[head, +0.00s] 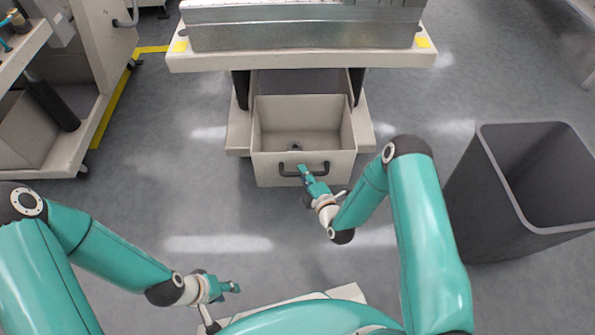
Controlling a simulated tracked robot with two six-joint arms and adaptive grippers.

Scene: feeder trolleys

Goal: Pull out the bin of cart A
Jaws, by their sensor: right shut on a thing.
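The beige bin (270,168) sits low under the cart (300,58) in the middle of the head view. Its front part stands out from under the cart, and its open top shows. A dark bar handle (319,170) is on its front face. My left gripper (233,287) is low, away from the bin, over the floor. Its fingers are too small to tell open from shut.
A large dark grey open container (485,205) stands on the right. Another cart (75,150) is at the far left, beside a yellow floor line (115,107). The grey floor in front of the bin is clear.

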